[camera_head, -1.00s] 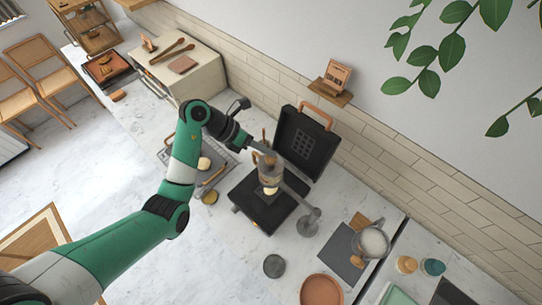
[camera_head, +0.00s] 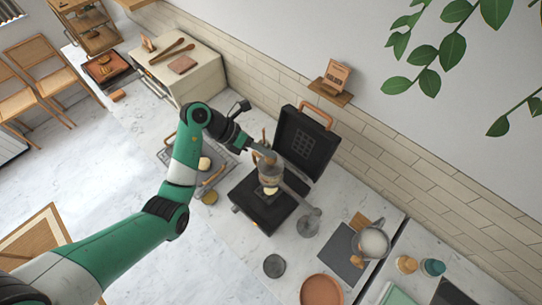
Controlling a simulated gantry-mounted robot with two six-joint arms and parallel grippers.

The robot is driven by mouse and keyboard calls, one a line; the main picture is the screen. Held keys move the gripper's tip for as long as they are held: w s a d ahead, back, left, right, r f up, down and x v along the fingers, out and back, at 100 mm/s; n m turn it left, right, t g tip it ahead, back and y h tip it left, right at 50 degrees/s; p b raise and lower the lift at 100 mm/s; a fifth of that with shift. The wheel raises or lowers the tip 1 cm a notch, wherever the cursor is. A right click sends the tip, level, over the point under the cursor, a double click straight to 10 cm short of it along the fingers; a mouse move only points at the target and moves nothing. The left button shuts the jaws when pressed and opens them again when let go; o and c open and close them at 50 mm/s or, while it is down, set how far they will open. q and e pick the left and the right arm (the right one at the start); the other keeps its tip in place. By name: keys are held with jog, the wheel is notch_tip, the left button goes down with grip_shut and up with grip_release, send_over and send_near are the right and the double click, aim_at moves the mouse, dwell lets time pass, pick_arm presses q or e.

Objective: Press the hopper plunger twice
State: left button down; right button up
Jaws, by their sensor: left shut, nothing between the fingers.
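The hopper (camera_head: 268,174) is a clear cylinder with pale stuff at its lower end. It is held on a grey arm from a round stand (camera_head: 308,222), over the open black waffle iron (camera_head: 258,208). A small pale dollop (camera_head: 270,190) shows just under the hopper, on or above the lower plate. My left gripper (camera_head: 265,152) is shut and empty at the hopper's top, by the brownish plunger (camera_head: 269,158). It partly hides the plunger, so I cannot tell whether they touch or how far down the plunger is. My right gripper is not in view.
The iron's raised lid (camera_head: 303,143) stands close behind the hopper. A glass jug (camera_head: 371,243), a dark round dish (camera_head: 274,266) and a terracotta plate (camera_head: 321,290) are to the right and front.

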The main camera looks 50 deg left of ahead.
aim_at(267, 158)
pick_arm(q)
jog(key=shift+f+b, duration=0.4)
jog(key=shift+f, duration=0.35)
dwell(0.7)
jog(key=shift+r+p, duration=1.15)
jog(key=shift+p, duration=0.15)
notch_tip(267, 158, up, 5)
jog(key=p, duration=0.5)
jog(key=shift+r, duration=0.1)
dwell(0.3)
